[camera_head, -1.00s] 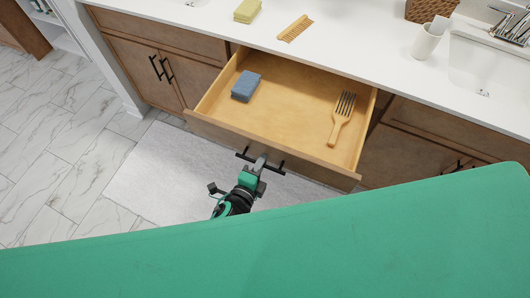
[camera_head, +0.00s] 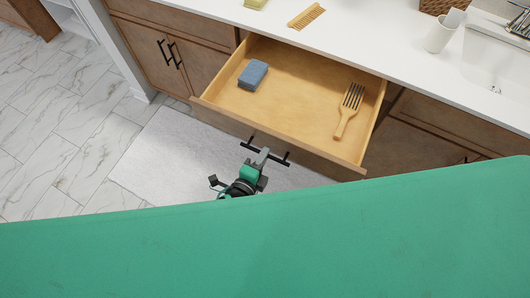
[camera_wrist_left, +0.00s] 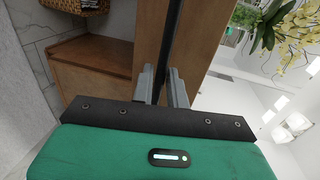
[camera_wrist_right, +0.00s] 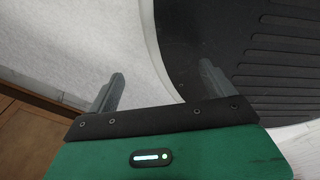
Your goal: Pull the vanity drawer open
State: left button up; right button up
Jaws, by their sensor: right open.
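The vanity drawer (camera_head: 277,137) stands well open, its pale wooden inside showing in the head view. My left gripper (camera_head: 262,157) is at the black bar handle (camera_head: 281,160) on the drawer front. In the left wrist view its fingers (camera_wrist_left: 162,82) are close together, one on each side of the dark bar (camera_wrist_left: 173,40). My right gripper (camera_wrist_right: 160,76) shows only in its wrist view. Its fingers are wide apart with nothing between them.
The white counter (camera_head: 375,42) behind the drawer holds a comb (camera_head: 307,16), a white cup (camera_head: 440,34) and a sink (camera_head: 495,62). Closed cabinet doors (camera_head: 150,55) flank the drawer. A pale rug (camera_head: 155,160) lies on the marble floor in front.

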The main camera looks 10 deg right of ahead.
pick_arm(q)
jog(key=b+v, duration=0.2)
jog(key=v, duration=1)
jog(key=shift+s+a, duration=0.15)
jog(key=shift+s, duration=0.1)
pick_arm(e)
jog(key=shift+w+f, duration=0.25)
jog(key=shift+w, duration=0.4)
jog(key=shift+w+f, duration=0.2)
jog(key=shift+w, duration=0.4)
jog(key=shift+w+a, duration=0.15)
jog(key=shift+a, duration=0.15)
